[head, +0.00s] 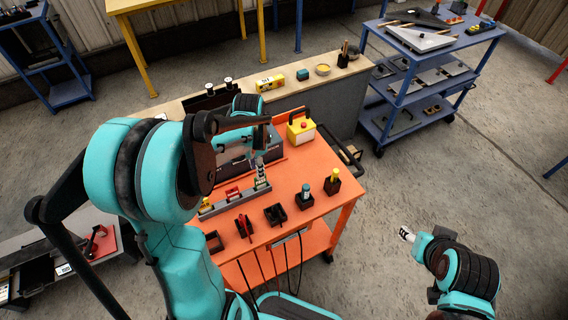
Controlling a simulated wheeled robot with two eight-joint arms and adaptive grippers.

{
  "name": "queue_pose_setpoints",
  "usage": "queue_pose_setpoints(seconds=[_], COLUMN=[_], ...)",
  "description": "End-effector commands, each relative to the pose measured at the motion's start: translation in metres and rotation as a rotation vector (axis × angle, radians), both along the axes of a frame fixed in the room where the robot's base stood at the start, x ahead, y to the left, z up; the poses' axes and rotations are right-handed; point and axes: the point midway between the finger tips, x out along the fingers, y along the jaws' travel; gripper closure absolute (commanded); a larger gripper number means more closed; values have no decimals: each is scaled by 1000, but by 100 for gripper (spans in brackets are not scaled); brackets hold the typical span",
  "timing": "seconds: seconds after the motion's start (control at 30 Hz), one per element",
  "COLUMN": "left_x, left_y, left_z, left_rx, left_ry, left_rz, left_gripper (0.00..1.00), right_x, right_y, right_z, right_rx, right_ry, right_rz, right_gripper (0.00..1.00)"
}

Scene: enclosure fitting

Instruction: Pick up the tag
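I cannot make out a tag for certain in the head view. On the orange table (312,150), a grey rail (222,205) carries small yellow, red and green-and-white pieces, among them a red piece (233,193). My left gripper (260,172) points down at the right end of this rail. It is too small to tell whether its fingers are open or shut, or whether it touches anything. My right gripper (406,235) is off the table, over the floor at the lower right. Its finger state is unclear. My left arm hides the table's left part.
A row of black holders lines the front: one with a red piece (244,226), an empty-looking one (276,214), one with a teal-topped item (305,195), one with a yellow-topped item (333,181). A yellow box with a red button (301,127) stands behind. A blue cart (425,50) is beyond.

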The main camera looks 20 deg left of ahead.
Motion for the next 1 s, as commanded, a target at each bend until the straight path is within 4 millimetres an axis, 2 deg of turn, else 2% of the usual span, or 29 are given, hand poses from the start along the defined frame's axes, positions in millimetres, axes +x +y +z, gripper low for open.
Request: queue_pose_setpoints(seconds=[0.37,0.6,0.87,1.0], left_x=[2,5,5,5], left_y=[-1,-4,-4,-4], left_z=[-38,-75,-78,-78], left_rx=[-1,-1,-1,-1], left_ry=[3,3,3,3], left_rz=[-5,-5,-4,-4], left_gripper=[70,70,70,100], right_x=[0,0,0,0], right_y=[0,0,0,0], right_z=[-15,-30,-30,-30], right_rx=[0,0,0,0], right_ry=[0,0,0,0], right_rz=[0,0,0,0], right_gripper=[52,52,52,52])
